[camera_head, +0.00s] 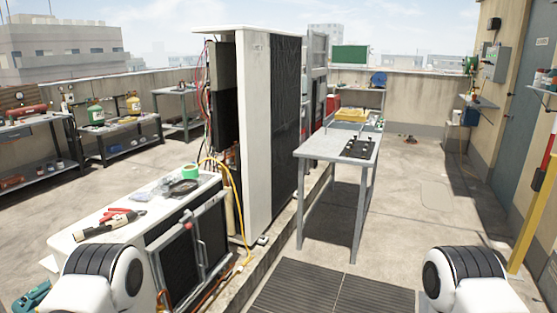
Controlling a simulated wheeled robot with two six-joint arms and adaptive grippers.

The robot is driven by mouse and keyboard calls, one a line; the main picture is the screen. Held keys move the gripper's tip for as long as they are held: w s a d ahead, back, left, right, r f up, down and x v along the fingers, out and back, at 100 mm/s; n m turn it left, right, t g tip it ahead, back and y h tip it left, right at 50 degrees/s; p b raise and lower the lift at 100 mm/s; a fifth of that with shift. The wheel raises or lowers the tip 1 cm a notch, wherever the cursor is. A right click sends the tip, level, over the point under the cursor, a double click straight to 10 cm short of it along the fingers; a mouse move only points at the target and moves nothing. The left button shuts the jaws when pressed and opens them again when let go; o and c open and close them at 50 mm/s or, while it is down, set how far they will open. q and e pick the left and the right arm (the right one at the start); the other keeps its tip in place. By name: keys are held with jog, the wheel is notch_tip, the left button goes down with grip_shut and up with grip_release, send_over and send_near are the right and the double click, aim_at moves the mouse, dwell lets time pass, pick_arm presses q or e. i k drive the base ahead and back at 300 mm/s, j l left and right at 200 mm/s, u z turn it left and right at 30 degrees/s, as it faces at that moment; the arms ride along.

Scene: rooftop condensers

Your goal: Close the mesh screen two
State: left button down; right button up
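A low white condenser unit (120,215) stands at the front left. Its front has dark mesh panels: a nearer one (178,268) and a farther one (213,232). A light upright handle (201,253) and a small red part (187,227) sit near where they meet. A tall white condenser cabinet (255,130) stands behind, with a dark mesh face (285,115) on its right side and its left side exposing wires. No readable number marks which is screen two, and I cannot tell how far any panel stands open. Neither gripper shows; only rounded parts of my arms appear at the bottom.
Red-handled tools (112,220) and green tape (190,169) lie on the low unit. A yellow hose (237,195) hangs between units. Floor right of the table is mostly clear.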

aim_at(158, 263)
jog(key=i+l, duration=0.1)
jog(key=i, duration=1.05)
